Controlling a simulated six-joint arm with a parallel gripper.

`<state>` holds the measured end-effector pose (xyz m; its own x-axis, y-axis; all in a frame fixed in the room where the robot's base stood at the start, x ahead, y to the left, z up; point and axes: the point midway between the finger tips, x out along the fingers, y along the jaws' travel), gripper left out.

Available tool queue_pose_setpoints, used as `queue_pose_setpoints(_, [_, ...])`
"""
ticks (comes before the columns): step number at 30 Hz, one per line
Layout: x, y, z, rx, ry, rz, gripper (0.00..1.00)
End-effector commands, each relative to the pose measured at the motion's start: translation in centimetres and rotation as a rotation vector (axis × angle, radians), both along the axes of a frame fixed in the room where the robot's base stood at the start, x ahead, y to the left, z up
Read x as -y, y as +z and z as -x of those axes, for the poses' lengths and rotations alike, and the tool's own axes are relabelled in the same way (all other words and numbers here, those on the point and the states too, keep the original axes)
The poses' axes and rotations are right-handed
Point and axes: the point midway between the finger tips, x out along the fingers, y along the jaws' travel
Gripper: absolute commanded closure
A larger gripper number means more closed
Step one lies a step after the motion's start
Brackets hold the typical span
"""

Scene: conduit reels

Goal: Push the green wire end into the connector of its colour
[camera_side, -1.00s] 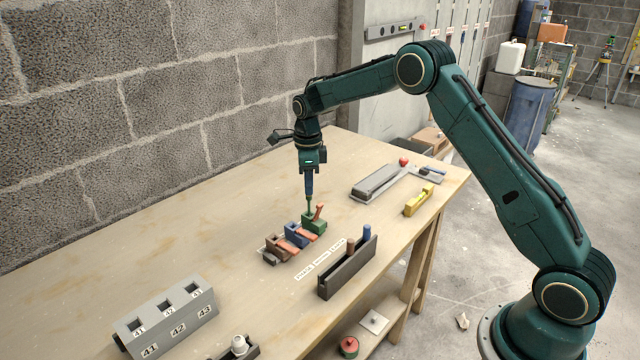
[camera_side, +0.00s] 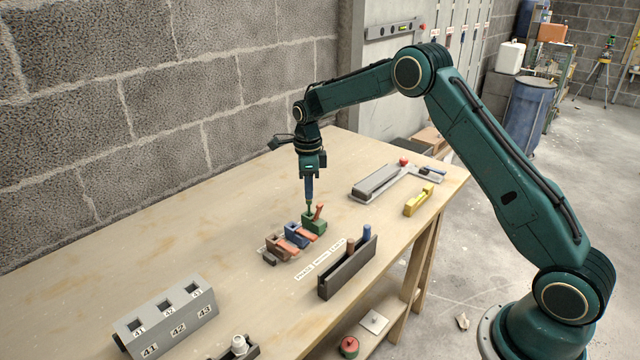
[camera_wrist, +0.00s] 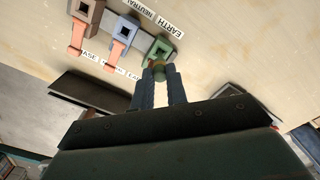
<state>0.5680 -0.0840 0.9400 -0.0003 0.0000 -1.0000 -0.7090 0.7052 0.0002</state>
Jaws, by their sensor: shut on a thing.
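My gripper (camera_side: 308,200) points down over the row of connectors and is shut on the green wire end (camera_wrist: 158,66), held upright between its blue fingers. The green connector (camera_side: 318,226) is the far one of the row, with an orange lever standing up. In the side view the wire's lower tip meets the top of this connector; how deep it sits is hidden. In the wrist view the green connector (camera_wrist: 161,46) lies just beyond the fingertips, and the wire end overlaps its near edge.
The blue connector (camera_side: 294,232) and brown connector (camera_side: 277,246) stand beside the green one, their orange levers lying low. A dark rack (camera_side: 347,272) holds a blue and a brown wire end. A numbered grey block (camera_side: 172,322) stands at the near left. A yellow tool (camera_side: 418,200) lies right.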

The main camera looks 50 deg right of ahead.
Motion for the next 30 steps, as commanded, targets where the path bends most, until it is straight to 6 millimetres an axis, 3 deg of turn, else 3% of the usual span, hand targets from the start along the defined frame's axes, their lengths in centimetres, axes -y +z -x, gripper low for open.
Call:
queue_pose_setpoints(14, [-0.02,-0.46,0.04,-0.002,0.0,-0.001,1.0])
queue_pose_setpoints(15, [-0.03,-0.48,0.04,-0.002,0.0,-0.001,0.84])
queue_pose_setpoints(19, [-0.02,-0.43,0.04,-0.001,0.0,0.0,0.6])
queue_pose_setpoints(25, [-0.01,-0.32,0.01,0.0,0.0,0.0,0.6])
queue_pose_setpoints(27, [-0.01,-0.3,0.01,0.0,0.0,0.0,0.49])
queue_pose_setpoints(30, [-0.01,-0.27,0.01,0.0,0.0,0.0,0.49])
